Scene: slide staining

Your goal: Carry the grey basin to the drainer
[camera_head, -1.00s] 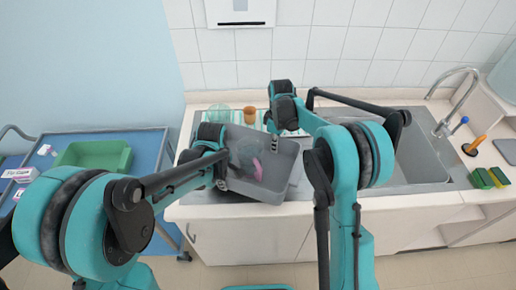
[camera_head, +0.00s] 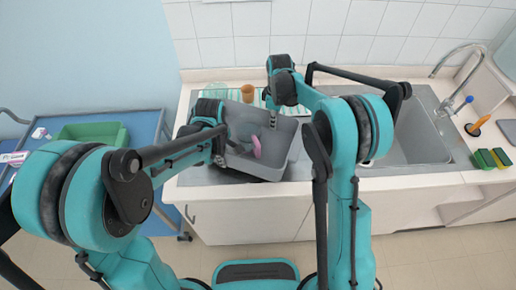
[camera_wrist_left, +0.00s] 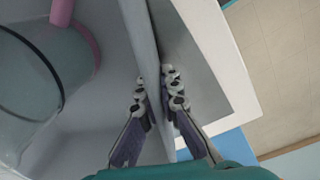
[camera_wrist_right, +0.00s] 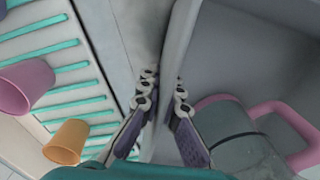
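The grey basin (camera_head: 280,160) is on or just above the counter left of the sink, turned at an angle; I cannot tell if it is lifted. A clear vessel with a pink handle (camera_head: 256,147) is inside it. My left gripper (camera_head: 219,160) has its fingers on both sides of the basin wall (camera_wrist_left: 145,50), shut on it. My right gripper (camera_head: 274,122) is shut on another part of the wall (camera_wrist_right: 178,45) at the back. The drainer (camera_head: 263,98), white with green bars, lies behind the basin and also shows in the right wrist view (camera_wrist_right: 85,95).
An orange cup (camera_head: 247,93) and a clear glass vessel (camera_head: 215,90) stand at the drainer. A pink cup (camera_wrist_right: 25,88) shows in the right wrist view. The sink (camera_head: 415,140) is right, with sponges (camera_head: 492,158) beyond. A green tray (camera_head: 95,132) sits on the blue cart left.

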